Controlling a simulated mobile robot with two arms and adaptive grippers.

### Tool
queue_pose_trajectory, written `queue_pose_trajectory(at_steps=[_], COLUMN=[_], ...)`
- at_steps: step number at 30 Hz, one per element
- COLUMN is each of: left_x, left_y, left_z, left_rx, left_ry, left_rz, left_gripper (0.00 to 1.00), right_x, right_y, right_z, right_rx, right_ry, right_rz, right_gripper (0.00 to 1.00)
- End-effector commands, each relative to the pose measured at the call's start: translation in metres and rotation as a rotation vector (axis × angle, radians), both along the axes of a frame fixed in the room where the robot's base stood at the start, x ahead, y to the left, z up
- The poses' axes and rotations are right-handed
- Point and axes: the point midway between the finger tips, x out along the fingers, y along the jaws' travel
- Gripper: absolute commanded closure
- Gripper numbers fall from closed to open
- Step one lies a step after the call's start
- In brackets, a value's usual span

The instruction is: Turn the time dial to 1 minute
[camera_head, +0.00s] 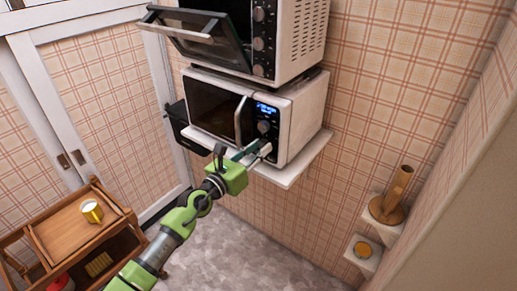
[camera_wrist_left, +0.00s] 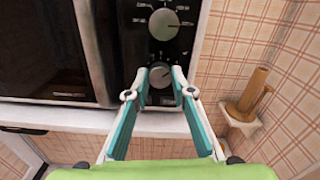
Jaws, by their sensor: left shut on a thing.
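The white microwave (camera_head: 297,118) has a black control panel with a lit blue display (camera_head: 266,108) above an upper dial (camera_head: 264,127). In the left wrist view, the upper dial (camera_wrist_left: 164,25) is round and grey, with small printed marks around it. The lower dial (camera_wrist_left: 160,74) sits beneath it, between my fingertips. My left gripper (camera_head: 262,151) reaches the lower right front of the microwave. In the left wrist view, my left gripper (camera_wrist_left: 160,80) has one finger on each side of the lower dial and is shut on it. The setting of the lower dial cannot be read. My right gripper is out of view.
The microwave stands on a white wall shelf (camera_head: 288,178), with its door handle (camera_head: 239,120) just left of the panel. An oven (camera_head: 297,35) with its door open sits on top. A wooden cart (camera_head: 62,222) with a yellow mug (camera_head: 91,211) stands at left. Small shelves are at right.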

Motion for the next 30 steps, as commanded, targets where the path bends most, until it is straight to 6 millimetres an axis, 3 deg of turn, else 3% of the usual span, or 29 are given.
queue_pose_trajectory(at_steps=[12,28,29,30], left_x=[0.0001,0.0000,0.0000,0.0000], left_y=[0.0003,0.0002,0.0002,0.0002], left_z=[-0.0007,-0.0008,-0.0008,-0.0008], left_rx=[0.148,0.168,0.167,0.167], left_ry=[-0.106,-0.119,-0.119,-0.119], left_rz=[0.000,0.000,0.000,0.000], left_gripper=[0.99,0.99,0.75,0.65], right_x=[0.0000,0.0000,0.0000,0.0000], right_y=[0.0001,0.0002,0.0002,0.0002], right_z=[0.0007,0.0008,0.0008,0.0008], right_rx=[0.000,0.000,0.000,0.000], right_ry=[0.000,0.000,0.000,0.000], right_rz=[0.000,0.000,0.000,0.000], right_gripper=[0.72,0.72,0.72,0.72])
